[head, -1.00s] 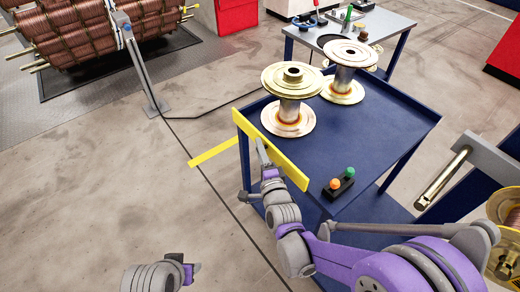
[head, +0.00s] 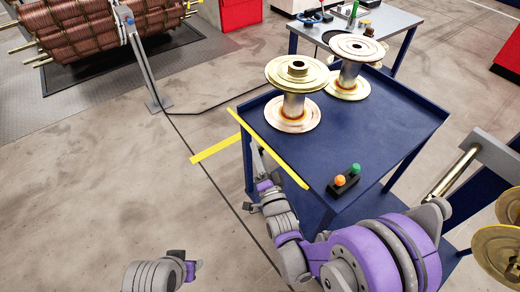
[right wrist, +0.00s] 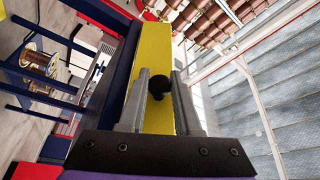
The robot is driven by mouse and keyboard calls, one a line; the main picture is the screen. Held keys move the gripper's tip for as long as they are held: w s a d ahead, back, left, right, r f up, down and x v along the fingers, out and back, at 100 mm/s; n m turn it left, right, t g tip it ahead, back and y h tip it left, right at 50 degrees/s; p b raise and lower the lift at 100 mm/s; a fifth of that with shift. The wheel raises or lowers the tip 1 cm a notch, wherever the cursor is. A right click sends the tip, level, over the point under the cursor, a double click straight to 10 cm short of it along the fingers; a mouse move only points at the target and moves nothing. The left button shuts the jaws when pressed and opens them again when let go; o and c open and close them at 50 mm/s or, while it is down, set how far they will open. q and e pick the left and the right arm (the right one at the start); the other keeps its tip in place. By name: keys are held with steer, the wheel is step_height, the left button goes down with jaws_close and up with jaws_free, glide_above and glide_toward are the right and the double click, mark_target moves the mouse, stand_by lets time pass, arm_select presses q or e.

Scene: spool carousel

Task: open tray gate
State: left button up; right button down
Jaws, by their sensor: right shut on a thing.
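The tray gate is a yellow strip (head: 285,163) along the left edge of the blue tray table (head: 395,125). In the head view I see it nearly edge-on. In the right wrist view its yellow face (right wrist: 150,62) runs up the middle, with a round black knob (right wrist: 159,87) on it. My right gripper (head: 256,158) is at the gate's outer side, its fingers (right wrist: 160,95) on either side of the knob and shut on it. My left gripper (head: 192,269) is low in the head view, away from the table; its fingers are not clear.
Two metal spools (head: 295,95) (head: 350,70) stand on the tray's far part. A black button box (head: 344,183) with orange and green buttons sits at its near corner. A grey post (head: 140,60) and copper coils (head: 80,35) are at the far left. The floor left of the tray is open.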

steer(key=f+n+y, duration=0.1)
steer(key=n+y, duration=0.1)
steer(key=n, duration=0.3)
steer(key=f+n+y, duration=0.2)
steer(key=n, duration=0.3)
steer(key=f+n+g+y, duration=0.1)
steer(key=f+n+y, duration=0.1)
steer(key=n, duration=0.3)
steer(key=shift+w+d+y, duration=0.1)
steer(key=shift+d+y, duration=0.1)
steer(key=shift+y, duration=0.2)
steer(key=c, duration=0.6)
jaws_free()
steer(key=shift+c, duration=0.2)
steer(key=shift+f, duration=0.2)
